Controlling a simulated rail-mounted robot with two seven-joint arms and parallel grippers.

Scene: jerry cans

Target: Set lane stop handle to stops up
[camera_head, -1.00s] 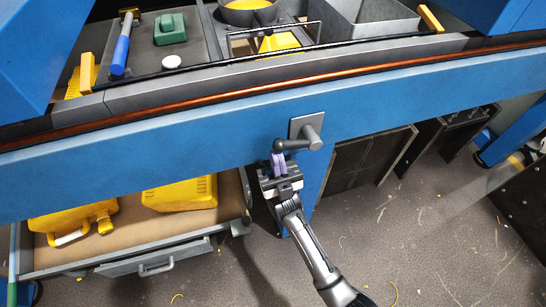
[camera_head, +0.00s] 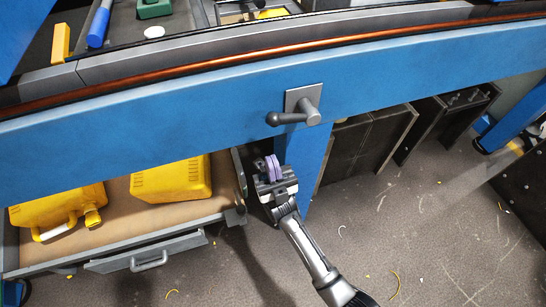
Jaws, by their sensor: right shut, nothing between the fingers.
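The lane stop handle (camera_head: 290,118) is a dark grey lever on a grey plate on the front of the blue beam (camera_head: 200,101). Its arm points left from the pivot, close to level, and ends in a rounded knob. My left gripper is not in view.
Dark panels (camera_head: 369,146) stand under the beam to the right. A blue-handled tool (camera_head: 99,24) and a green block (camera_head: 154,8) lie on the bench above. The floor at lower right is mostly clear.

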